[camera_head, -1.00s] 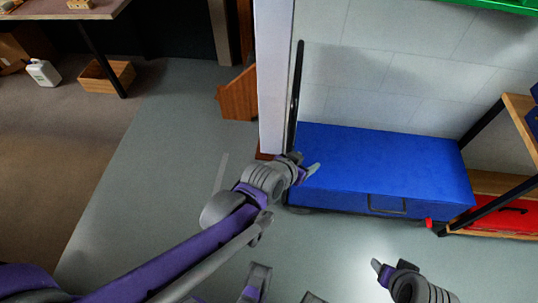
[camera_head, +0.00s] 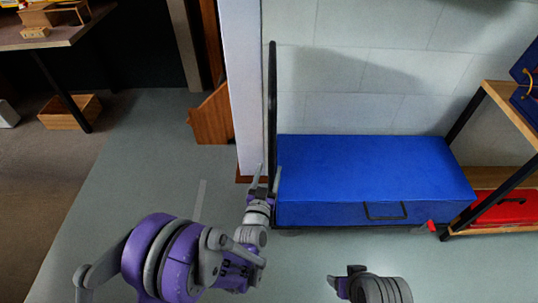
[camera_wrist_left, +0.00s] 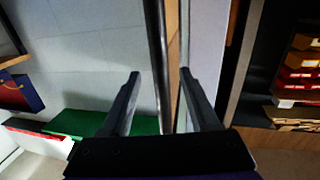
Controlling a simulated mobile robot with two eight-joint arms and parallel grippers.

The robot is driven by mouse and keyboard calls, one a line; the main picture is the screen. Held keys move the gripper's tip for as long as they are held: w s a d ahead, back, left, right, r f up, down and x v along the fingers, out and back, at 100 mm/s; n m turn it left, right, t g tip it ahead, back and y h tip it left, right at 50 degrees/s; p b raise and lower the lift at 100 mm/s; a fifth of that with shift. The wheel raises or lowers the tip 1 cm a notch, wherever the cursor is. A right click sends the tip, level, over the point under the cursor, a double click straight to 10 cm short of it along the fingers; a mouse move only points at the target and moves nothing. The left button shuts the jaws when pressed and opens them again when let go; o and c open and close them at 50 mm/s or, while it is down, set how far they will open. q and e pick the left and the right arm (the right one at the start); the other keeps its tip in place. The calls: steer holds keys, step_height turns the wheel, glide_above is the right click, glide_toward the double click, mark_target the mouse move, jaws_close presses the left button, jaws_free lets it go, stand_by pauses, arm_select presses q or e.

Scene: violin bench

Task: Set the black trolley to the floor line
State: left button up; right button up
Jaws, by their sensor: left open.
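The black trolley stands against the wall; its upright black handle (camera_head: 272,105) is at its left end, and a large blue case (camera_head: 372,175) covers most of its deck. A pale floor line (camera_head: 200,200) lies on the grey floor to the left. My left gripper (camera_head: 265,180) is open at the lower part of the handle. In the left wrist view a dark upright bar (camera_wrist_left: 158,60) appears between its open fingers (camera_wrist_left: 158,85); contact cannot be told. My right gripper (camera_head: 347,277) is low in front of the blue case, its finger opening unclear.
A white post (camera_head: 242,90) stands close left of the handle, with a brown wooden piece (camera_head: 211,116) beside it. A wooden shelf (camera_head: 490,178) with a red case (camera_head: 505,208) stands at the right. The floor around the line is clear.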

mark_target(274, 153)
arm_select(q)
steer(key=w, duration=0.2)
steer(key=w+d, duration=0.1)
steer(key=w, duration=0.2)
steer(key=w+b, duration=0.1)
steer(key=w, duration=0.2)
steer(key=shift+d, duration=0.3)
steer(key=c, duration=1)
steer(key=shift+d, duration=0.1)
